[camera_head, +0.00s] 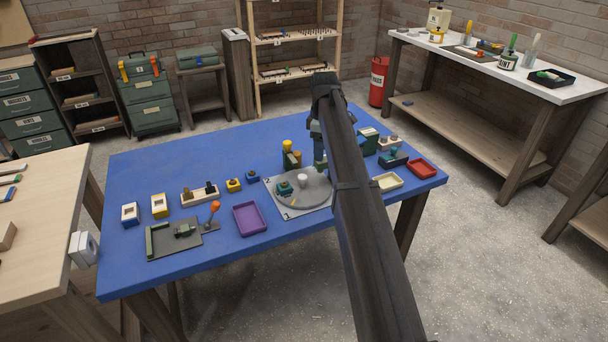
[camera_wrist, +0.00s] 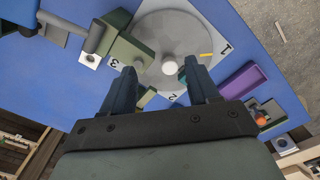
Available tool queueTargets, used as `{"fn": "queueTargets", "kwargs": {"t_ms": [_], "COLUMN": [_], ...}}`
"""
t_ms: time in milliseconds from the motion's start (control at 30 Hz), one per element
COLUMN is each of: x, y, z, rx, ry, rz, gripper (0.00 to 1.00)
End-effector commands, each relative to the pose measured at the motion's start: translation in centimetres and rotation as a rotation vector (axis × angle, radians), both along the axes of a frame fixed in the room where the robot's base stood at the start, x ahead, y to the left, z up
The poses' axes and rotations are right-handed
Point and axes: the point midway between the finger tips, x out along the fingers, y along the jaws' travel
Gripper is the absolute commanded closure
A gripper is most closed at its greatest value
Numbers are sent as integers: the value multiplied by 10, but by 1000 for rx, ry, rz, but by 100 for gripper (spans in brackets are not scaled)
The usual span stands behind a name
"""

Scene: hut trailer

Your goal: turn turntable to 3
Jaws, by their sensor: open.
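Printed numbers on the plate read 1 at right, 2 below and 3 at left in the wrist view. A yellow mark (camera_wrist: 206,54) on the disc points toward 1. A teal piece (camera_head: 284,188) sits at the disc's left side. My gripper (camera_wrist: 160,68) is open above the turntable; its height over the knob is unclear.
A purple tray (camera_head: 249,219) lies left of the turntable, a red tray (camera_head: 421,168) and a cream tray (camera_head: 387,182) to the right. Yellow and green pieces (camera_head: 291,156) stand behind it. A dark green block (camera_wrist: 128,48) is close to my left finger in the wrist view.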

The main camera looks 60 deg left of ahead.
Motion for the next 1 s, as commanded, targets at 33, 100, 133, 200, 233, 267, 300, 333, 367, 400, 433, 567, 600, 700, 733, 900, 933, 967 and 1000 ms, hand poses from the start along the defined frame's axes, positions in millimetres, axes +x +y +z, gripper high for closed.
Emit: {"fn": "queueTargets", "kwargs": {"t_ms": [33,100,133,200,233,267,300,333,367,400,433,567,600,700,733,900,933,967,1000], "x": [-15,-30,-34,-43,-45,-46,-47,-48,-48,-48,-48,-47,-47,-47,-47,-47,-47,-47,-47], "y": [13,22,25,29,30,31,31,31,30,30,30,29,29,29,29,29,29,29,29], "z": [9,17,19,23,24,24,22,20,18,14,10,-10,-18,-35,-40,-69,-74,-79,-85], "rx": [0,0,0,0,0,-1,-1,-1,-2,-2,-2,-1,-2,-1,-1,0,1,-1,-1], "ry": [0,0,0,0,0,0,0,0,1,1,1,1,1,1,1,0,1,1,1], "rz": [33,67,78,98,102,105,107,108,108,107,107,106,106,105,105,105,105,104,104], "gripper": [40,40,40,40,40,40,40,40,40,40,40,40,40,40,40,40,40,40,40]}}
